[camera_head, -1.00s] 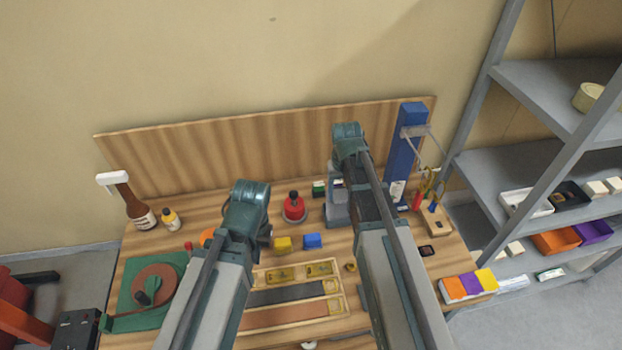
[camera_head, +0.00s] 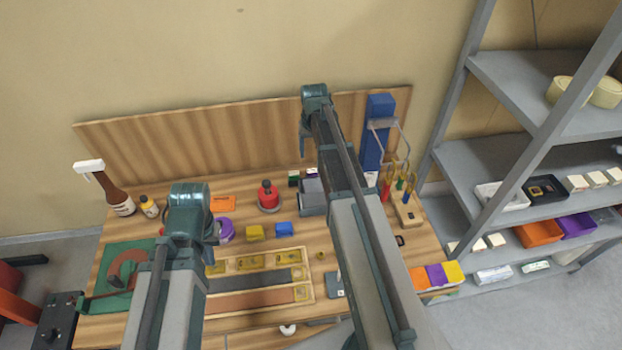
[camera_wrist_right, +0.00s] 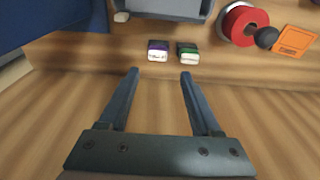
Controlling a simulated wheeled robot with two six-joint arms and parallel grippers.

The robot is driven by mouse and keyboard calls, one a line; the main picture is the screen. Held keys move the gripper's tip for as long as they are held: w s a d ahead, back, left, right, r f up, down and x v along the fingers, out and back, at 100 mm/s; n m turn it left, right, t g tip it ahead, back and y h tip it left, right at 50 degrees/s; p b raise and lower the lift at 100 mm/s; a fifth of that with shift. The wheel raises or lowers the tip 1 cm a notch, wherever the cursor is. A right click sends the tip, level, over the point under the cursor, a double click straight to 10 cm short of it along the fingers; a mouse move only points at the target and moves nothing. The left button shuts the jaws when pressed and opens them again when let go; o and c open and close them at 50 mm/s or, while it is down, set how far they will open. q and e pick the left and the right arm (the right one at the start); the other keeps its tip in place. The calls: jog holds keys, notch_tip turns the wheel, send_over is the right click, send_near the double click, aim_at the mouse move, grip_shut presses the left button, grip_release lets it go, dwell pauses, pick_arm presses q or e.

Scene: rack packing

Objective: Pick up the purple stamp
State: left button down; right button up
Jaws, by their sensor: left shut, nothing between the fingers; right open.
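The purple stamp (camera_wrist_right: 157,50) has a dark body with a purple band and a white end. It stands near the foot of the wooden back panel, beside a green stamp (camera_wrist_right: 187,53). In the head view, only a small part of the purple stamp (camera_head: 311,172) shows beside my right arm. My right gripper (camera_wrist_right: 159,75) is open and empty. In its wrist view, the purple stamp appears beyond the fingertips, roughly in line with the gap and not touching them. My left gripper (camera_head: 212,233) is shut and empty over the left of the bench, its fingers mostly hidden.
A red round object (camera_head: 268,196) and an orange block (camera_head: 222,203) lie left of the stamps. A grey device (camera_head: 312,198) is close in front, and a blue post (camera_head: 376,135) stands right.

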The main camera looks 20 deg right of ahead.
aim_at(312, 170)
pick_arm(q)
notch_tip(312, 170, down, 7)
jog(key=b, duration=0.6)
jog(key=shift+f, duration=0.15)
pick_arm(e)
jog(key=f, duration=0.7)
jog(key=shift+w+d+f, duration=0.1)
jog(key=shift+w+d, duration=0.05)
jog(key=shift+w, duration=0.25)
pick_arm(q)
notch_tip(312, 170, down, 5)
jog(key=b, duration=0.5)
jog(key=shift+f+b, duration=0.1)
jog(key=shift+b, duration=0.25)
pick_arm(e)
jog(key=f, duration=0.1)
jog(key=w+f, duration=0.1)
jog(key=f, duration=0.3)
jog(key=shift+w+d+f, duration=0.15)
jog(key=shift+d, duration=0.15)
jog(key=shift+c, duration=0.3)
grip_shut()
pick_arm(q)
jog(key=shift+r, duration=0.2)
pick_arm(e)
jog(key=shift+r, duration=0.2)
